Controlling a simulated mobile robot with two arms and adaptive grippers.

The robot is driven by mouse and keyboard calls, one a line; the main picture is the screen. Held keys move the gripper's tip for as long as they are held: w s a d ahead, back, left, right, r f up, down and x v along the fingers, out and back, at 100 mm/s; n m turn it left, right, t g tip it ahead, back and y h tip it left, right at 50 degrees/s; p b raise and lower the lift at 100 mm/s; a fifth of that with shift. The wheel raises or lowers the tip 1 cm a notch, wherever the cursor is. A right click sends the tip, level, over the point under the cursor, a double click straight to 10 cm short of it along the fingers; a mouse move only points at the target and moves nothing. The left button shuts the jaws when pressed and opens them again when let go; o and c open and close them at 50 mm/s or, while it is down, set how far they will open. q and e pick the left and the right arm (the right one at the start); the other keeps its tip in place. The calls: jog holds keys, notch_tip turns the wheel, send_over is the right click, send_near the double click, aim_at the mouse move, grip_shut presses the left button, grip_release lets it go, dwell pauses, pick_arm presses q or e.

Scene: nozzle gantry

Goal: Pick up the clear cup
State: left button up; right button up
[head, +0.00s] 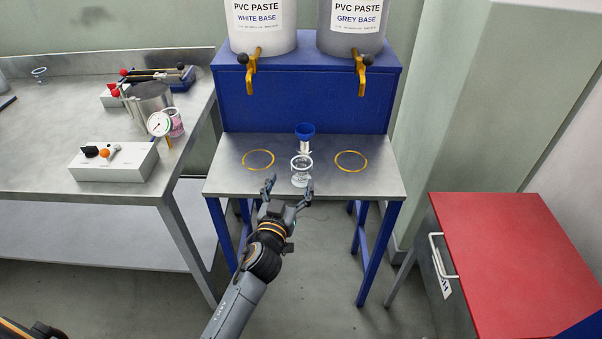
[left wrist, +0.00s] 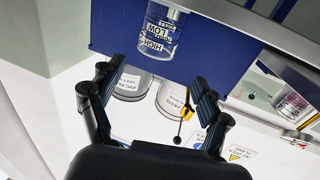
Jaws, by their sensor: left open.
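The clear cup (head: 301,174) stands upright near the front edge of the small metal table, with a white rim. My right gripper is not in view.
Yellow rings (head: 258,160) mark the metal table (head: 225,183) on both sides. Two paste drums (head: 262,28) with yellow taps sit on a blue stand (head: 305,100). A red-topped cabinet (head: 500,250) is at right, a workbench (head: 50,150) at left.

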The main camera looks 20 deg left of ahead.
aim_at(302, 162)
pick_arm(q)
jog(key=w, duration=0.9)
jog(key=shift+w+d+f, duration=0.1)
jog(key=shift+f, duration=0.1)
jog(key=shift+c, duration=0.2)
jog(key=c, duration=1.1)
